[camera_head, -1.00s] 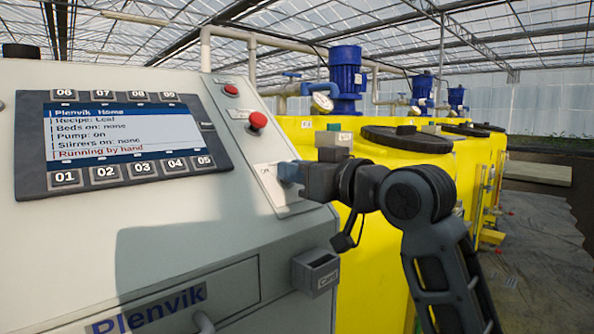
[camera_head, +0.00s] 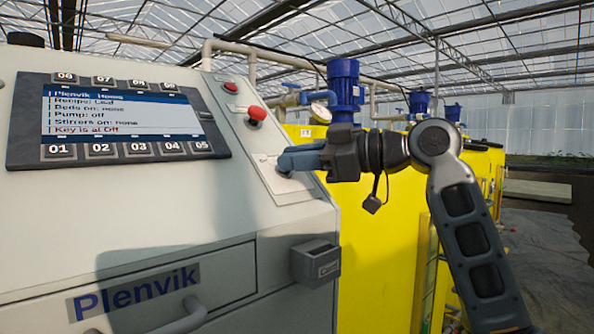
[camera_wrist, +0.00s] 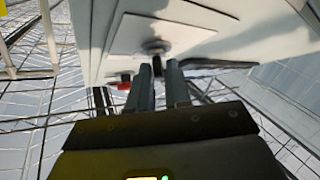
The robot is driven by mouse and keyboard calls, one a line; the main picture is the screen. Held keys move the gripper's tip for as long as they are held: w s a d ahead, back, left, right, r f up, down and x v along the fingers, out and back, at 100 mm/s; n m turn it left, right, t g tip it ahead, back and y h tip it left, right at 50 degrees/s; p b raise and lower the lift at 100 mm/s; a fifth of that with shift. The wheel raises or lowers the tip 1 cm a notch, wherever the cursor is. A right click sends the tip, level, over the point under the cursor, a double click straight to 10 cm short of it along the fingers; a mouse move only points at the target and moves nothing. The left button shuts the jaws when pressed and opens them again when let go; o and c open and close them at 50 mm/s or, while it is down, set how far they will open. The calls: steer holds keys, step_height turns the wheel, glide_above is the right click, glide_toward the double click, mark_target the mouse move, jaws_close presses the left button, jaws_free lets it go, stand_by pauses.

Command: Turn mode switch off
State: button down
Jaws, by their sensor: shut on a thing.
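The mode switch sits on a light plate (camera_head: 272,182) on the right side of the grey control panel. In the wrist view its round base (camera_wrist: 155,46) shows on the plate (camera_wrist: 185,38), just beyond the fingertips. My gripper (camera_head: 290,160) reaches it from the right and is shut on the switch; the fingers hide most of the handle. In the wrist view my gripper (camera_wrist: 158,68) has its two fingers close together at the switch. The screen (camera_head: 115,115) reads "Pump: off", "Stirrers on: none" and "Key is at Off".
A red mushroom button (camera_head: 257,114) and a smaller red button (camera_head: 231,87) are above the switch plate. A card box (camera_head: 316,262) juts out below. Yellow tanks (camera_head: 380,235) with blue motors (camera_head: 343,85) stand behind my arm.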

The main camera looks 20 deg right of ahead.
steer(key=shift+f+n+g+y+b, duration=0.1)
steer(key=shift+n+g+y+b, duration=0.25)
steer(key=shift+n+g, duration=0.55)
steer(key=shift+n, duration=0.3)
steer(key=c, duration=1.2)
jaws_free()
steer(key=shift+d, duration=0.1)
steer(key=shift+b+v, duration=0.3)
steer(key=shift+v, duration=3.5)
